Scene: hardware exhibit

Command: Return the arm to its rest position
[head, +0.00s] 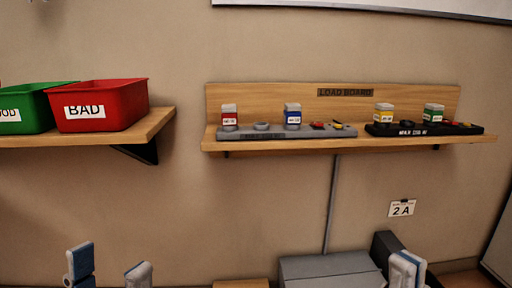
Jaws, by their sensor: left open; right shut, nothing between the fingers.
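My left gripper (110,271) is at the bottom left of the head view. Its two fingertips stand apart with nothing between them. My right gripper (407,270) is at the bottom right, its fingertips together and holding nothing. Both point upward, and only their tips show. Both appear below the shelves in the picture and touch nothing that I can see. The rest of both arms is out of view.
A wooden shelf (222,145) marked LOAD BOARD carries a grey panel (290,133) and a black panel (400,131) with several coloured blocks. A left shelf (95,140) holds a red BAD bin (125,105) and a green bin (40,115). A grey box (325,268) stands near my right gripper.

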